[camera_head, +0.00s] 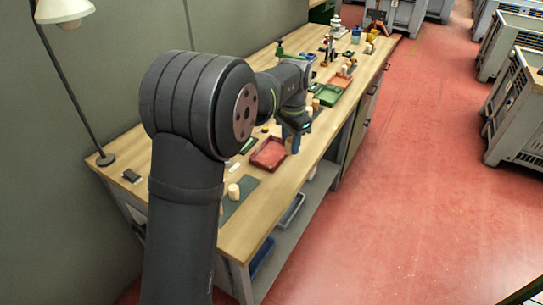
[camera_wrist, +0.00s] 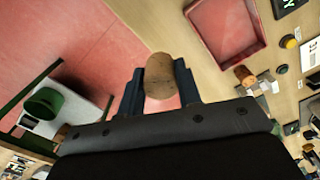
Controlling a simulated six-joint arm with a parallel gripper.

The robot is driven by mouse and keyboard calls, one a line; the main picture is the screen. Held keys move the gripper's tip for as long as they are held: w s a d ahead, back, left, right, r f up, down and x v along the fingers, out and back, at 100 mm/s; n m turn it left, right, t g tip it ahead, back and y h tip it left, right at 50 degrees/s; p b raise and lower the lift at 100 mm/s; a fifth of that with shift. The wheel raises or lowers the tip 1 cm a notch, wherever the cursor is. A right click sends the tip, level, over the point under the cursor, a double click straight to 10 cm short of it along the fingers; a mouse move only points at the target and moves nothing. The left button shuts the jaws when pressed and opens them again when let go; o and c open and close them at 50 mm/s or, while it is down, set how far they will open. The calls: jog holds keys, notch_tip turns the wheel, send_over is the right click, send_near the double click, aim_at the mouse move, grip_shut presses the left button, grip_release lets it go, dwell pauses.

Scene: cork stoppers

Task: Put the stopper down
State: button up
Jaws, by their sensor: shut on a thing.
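My gripper (camera_wrist: 160,88) is shut on a cork stopper (camera_wrist: 159,72), which sits between its two dark blue fingers in the wrist view. The stopper's rounded, brownish end faces the camera. In the head view my gripper (camera_head: 290,143) is over the front edge of the workbench, just right of the red tray (camera_head: 269,153), and a little of the held stopper (camera_head: 295,145) shows. In the wrist view the red tray (camera_wrist: 225,62) is at the upper right, apart from the stopper, with a bare wood strip between.
The wooden workbench (camera_head: 160,208) runs away to the upper right. A dark green mat (camera_head: 236,200) with a pale cork on it lies near its front end. A green tray (camera_head: 328,95) and several small items stand farther back. Grey crates (camera_head: 517,120) stand across the red floor.

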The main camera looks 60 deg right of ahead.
jog(key=shift+s+d+f, duration=0.15)
jog(key=shift+s+d, duration=0.15)
jog(key=shift+d, duration=0.15)
jog(key=w+f, duration=0.2)
jog(key=w, duration=0.1)
jog(key=w+d+f, duration=0.1)
jog(key=w+f, duration=0.1)
jog(key=w, duration=0.2)
jog(key=w+d+f, duration=0.1)
jog(key=w+f, duration=0.1)
jog(key=w, duration=0.2)
jog(key=shift+f, duration=0.4)
jog(key=shift+w+f, duration=0.1)
jog(key=shift+f, duration=1.95)
jog(key=shift+f, duration=0.15)
jog(key=o, duration=1)
notch_tip(320, 180, up, 12)
